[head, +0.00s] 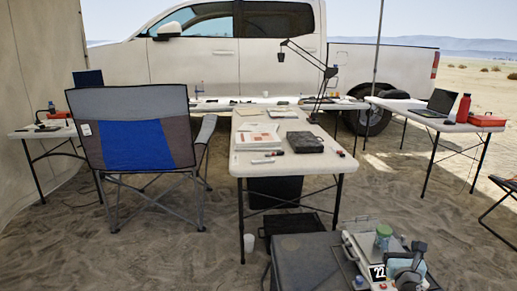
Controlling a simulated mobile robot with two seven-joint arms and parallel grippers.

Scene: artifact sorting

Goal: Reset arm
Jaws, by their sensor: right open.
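My right gripper (411,264) shows small at the bottom right, in front of a pale equipment case (362,262) marked "22". It is open, and I see nothing between its fingers. A clear jar with a green lid (383,238) stands on the case, just behind and left of the gripper. My left gripper is not in view.
A white folding table (240,168) ahead holds papers, a black case (305,142), markers and a desk lamp (325,72). A blue-grey camp chair (133,130) stands left. A right table bears a laptop (440,103) and red bottle (463,108).

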